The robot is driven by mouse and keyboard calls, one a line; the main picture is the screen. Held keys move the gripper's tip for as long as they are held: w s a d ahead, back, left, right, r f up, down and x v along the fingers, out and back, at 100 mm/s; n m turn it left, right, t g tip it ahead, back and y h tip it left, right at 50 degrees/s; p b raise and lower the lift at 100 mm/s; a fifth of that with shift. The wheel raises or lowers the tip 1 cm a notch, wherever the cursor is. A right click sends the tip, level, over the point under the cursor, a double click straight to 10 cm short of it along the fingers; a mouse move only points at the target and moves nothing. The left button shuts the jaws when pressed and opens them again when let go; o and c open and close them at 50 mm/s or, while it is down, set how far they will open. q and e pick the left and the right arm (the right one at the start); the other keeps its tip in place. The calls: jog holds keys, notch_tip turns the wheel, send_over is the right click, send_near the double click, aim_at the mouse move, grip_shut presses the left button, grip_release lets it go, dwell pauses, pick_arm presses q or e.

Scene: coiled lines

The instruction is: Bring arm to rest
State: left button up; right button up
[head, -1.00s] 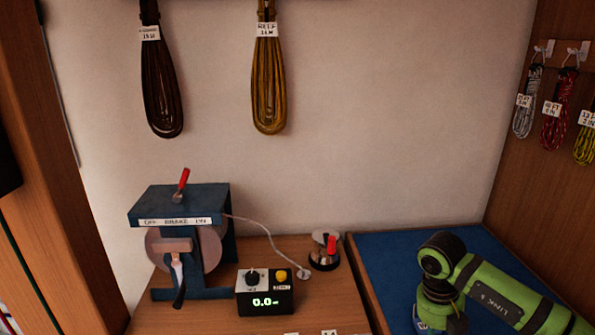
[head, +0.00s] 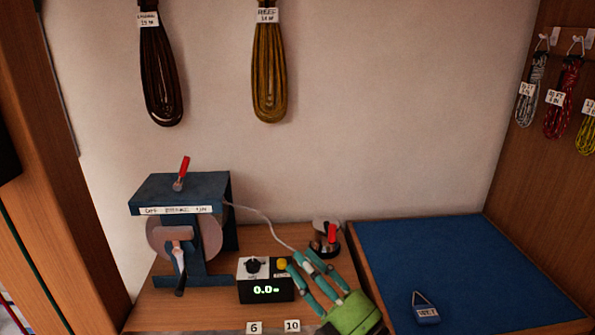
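My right gripper (head: 303,260) comes in from the bottom, with a green palm and teal fingers. Its fingers are spread, over the wooden bench beside the small black control box (head: 266,291), which reads 0.0. Nothing is clearly held between them. The end of a pale cord (head: 262,221) runs in among the fingers, and I cannot tell whether they touch it. A fingertip is close to the yellow button (head: 282,263) in the picture; contact is unclear. My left gripper is not in view.
A blue winder with a red lever (head: 182,172) stands left. A black-based device with a red handle (head: 330,236) is just behind the gripper. A small labelled blue item (head: 427,309) lies on the blue mat (head: 430,255), otherwise clear. Coiled lines (head: 269,75) hang on the walls.

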jog(key=s+d+f+m+g+h, duration=0.2)
jog(key=s+d+f+m+h, duration=0.1)
jog(key=d+f+m+h, duration=1.3)
jog(key=s+d+f+m+g, duration=0.1)
jog(key=s+f+g, duration=0.5)
jog(key=s, duration=0.4)
jog(key=s+d+f+m+g, duration=0.1)
jog(key=s+f+g, duration=0.4)
jog(key=s+f, duration=0.4)
jog(key=s+f+g, duration=0.1)
jog(key=s+f, duration=0.1)
jog(key=f, duration=1)
jog(key=s+f, duration=0.3)
jog(key=f, duration=0.9)
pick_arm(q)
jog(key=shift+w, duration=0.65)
pick_arm(e)
jog(key=s+d+f+g, duration=0.1)
jog(key=s+d+f, duration=0.1)
jog(key=s+f, duration=0.9)
jog(key=s, duration=0.3)
jog(key=shift+s+d+f, duration=0.3)
jog(key=shift+d+f, duration=0.05)
jog(key=shift+f, duration=0.05)
